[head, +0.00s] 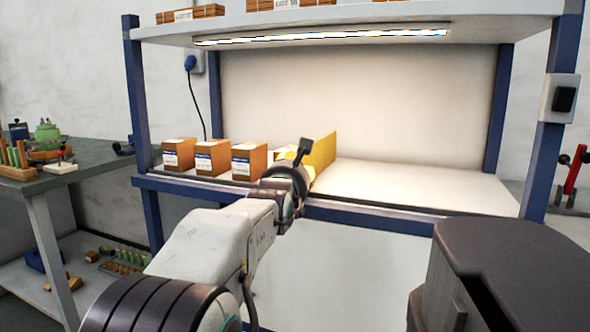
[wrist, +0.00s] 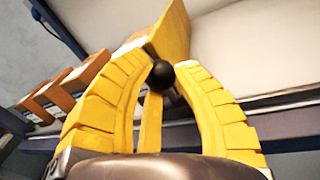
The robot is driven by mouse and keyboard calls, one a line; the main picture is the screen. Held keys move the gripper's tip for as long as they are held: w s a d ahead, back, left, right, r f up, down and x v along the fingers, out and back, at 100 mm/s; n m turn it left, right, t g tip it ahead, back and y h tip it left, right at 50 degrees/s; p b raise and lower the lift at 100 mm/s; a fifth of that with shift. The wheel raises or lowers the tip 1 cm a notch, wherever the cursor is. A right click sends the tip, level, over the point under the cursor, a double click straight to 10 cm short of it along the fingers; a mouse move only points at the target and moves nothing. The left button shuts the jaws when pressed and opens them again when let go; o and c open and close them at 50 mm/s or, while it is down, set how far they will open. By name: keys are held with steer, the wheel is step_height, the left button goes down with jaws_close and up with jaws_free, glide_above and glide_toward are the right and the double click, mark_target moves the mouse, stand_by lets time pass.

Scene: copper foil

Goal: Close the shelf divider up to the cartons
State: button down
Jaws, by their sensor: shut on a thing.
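The shelf divider (head: 324,151) is an upright yellow panel on the shelf, right of the cartons. The brown cartons (head: 213,157) with white and blue labels stand in a row along the front left; the rightmost one (head: 284,154) is partly hidden by my wrist. My gripper (head: 311,172) is at the divider's front end, largely hidden by my arm. In the wrist view, my yellow fingers (wrist: 161,76) are closed around a black knob (wrist: 160,79) at the front of the divider (wrist: 172,34). I cannot tell how wide the gap between divider and cartons is.
The shelf board (head: 420,185) is bare right of the divider. An upper shelf (head: 350,25) with a light strip hangs above, between blue posts (head: 139,95). A side table (head: 85,178) with small parts stands at the left. A dark-topped body (head: 510,265) fills the lower right.

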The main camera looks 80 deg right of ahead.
steer(key=shift+r, duration=0.25)
steer(key=c, duration=1.2)
jaws_free()
steer(key=shift+s+d+f, duration=0.1)
steer(key=shift+f, duration=0.05)
steer(key=shift+w+a, duration=0.15)
steer(key=shift+a, duration=2.9)
steer(key=shift+w+a, duration=0.15)
steer(key=shift+a, duration=2.85)
